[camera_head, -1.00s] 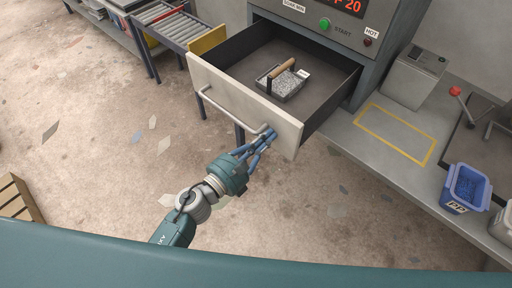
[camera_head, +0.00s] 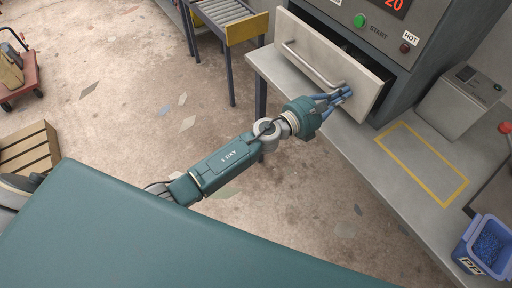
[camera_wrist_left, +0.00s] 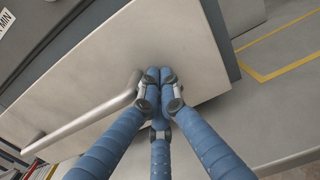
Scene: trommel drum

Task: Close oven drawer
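The oven drawer (camera_head: 330,48) has a pale front panel with a bar handle (camera_head: 310,63). It stands a little out from the oven, with a narrow dark gap behind its top edge. The tray inside it is hidden now. My left gripper (camera_head: 345,93) is at the lower right part of the front panel, beside the handle's right end. In the left wrist view, its blue fingertips (camera_wrist_left: 160,76) are together against or very close to the panel, with the handle (camera_wrist_left: 90,118) to their left and not between them. My right gripper is not in view.
The oven (camera_head: 425,35) has a green start button (camera_head: 360,20). To the right are a bench with a yellow outlined area (camera_head: 448,200), a grey box (camera_head: 465,100) and a blue bin (camera_head: 486,247). A roller conveyor (camera_head: 222,12) stands at upper left. Open floor lies left of my arm.

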